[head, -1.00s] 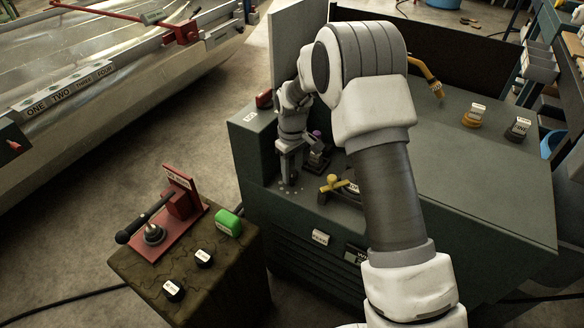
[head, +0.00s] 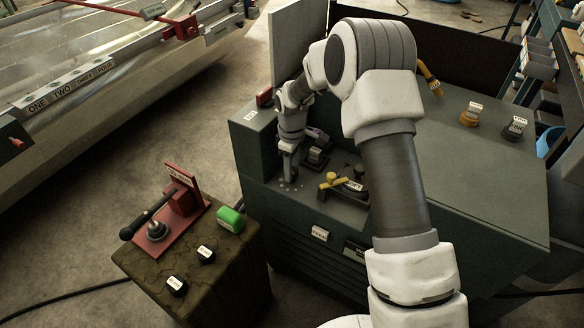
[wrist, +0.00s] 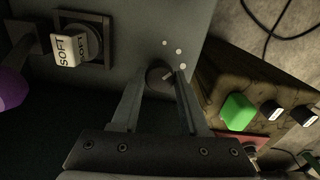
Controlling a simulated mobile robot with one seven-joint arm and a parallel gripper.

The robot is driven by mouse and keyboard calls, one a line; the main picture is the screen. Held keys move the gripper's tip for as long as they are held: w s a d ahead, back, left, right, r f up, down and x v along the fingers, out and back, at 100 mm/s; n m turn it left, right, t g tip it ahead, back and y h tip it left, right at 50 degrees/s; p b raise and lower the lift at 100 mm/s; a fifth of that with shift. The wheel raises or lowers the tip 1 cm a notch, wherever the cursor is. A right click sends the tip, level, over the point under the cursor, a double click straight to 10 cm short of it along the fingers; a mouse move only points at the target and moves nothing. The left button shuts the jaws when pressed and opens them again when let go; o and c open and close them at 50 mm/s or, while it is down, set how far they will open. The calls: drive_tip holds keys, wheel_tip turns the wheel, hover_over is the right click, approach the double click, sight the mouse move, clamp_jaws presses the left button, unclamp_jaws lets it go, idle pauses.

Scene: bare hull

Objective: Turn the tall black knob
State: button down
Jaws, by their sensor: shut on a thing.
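The tall black knob (wrist: 157,75) is round and dark, with a pale pointer mark on top, in the wrist view. It rises from the grey-green panel beside a few white dots. My gripper (wrist: 166,76) is shut on it, one finger on each side. In the head view my gripper (head: 288,179) points down at the sunken front-left corner of the cabinet, seen nearly edge-on. The knob itself is hidden there behind the fingers.
A switch labelled SOFT (wrist: 78,42) stands beside the knob, with a purple ball (wrist: 12,88) farther left. A yellow-handled control (head: 333,182) is right of my gripper. A lower box carries a green block (head: 230,218), two black knobs (head: 206,254) and a red lever stand (head: 180,200).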

drive_tip(key=shift+c, duration=2.1)
unclamp_jaws()
wheel_tip(320, 180, up, 17)
drive_tip(key=p, duration=0.4)
drive_tip(key=shift+r, duration=0.2)
